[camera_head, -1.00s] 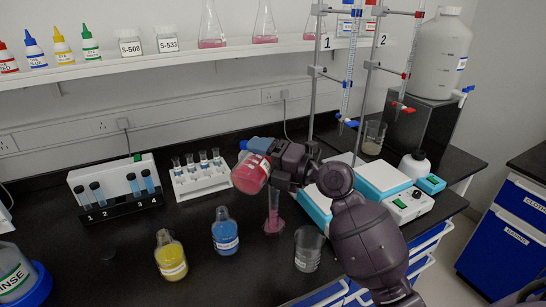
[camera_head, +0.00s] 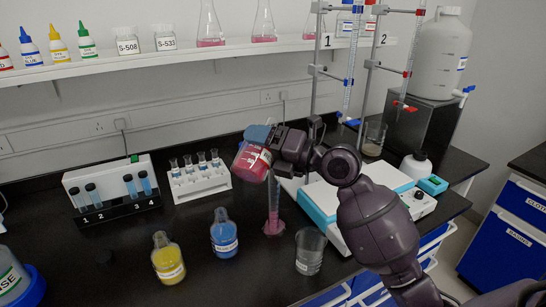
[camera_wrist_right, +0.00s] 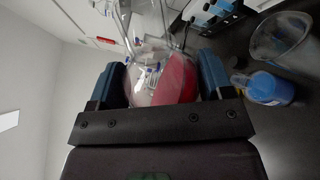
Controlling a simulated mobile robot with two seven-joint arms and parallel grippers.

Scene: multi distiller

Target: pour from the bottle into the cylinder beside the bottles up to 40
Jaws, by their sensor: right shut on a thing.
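My right gripper (camera_head: 262,136) is shut on the bottle of red liquid (camera_head: 250,163) and holds it tilted in the air. In the right wrist view the bottle (camera_wrist_right: 175,82) sits between the two blue fingers, its red liquid lying to one side. The slim glass cylinder (camera_head: 273,212) stands upright on the black bench below the bottle, with pink liquid in its lower part. Its top lies close to the bottle and gripper, and I cannot tell whether liquid is flowing. Its scale is too small to read. My left gripper is not in view.
A yellow bottle (camera_head: 169,262) and a blue bottle (camera_head: 224,238) stand left of the cylinder. A beaker (camera_head: 310,252) stands to its right. Behind are a white vial rack (camera_head: 200,186) and burette stands (camera_head: 313,90).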

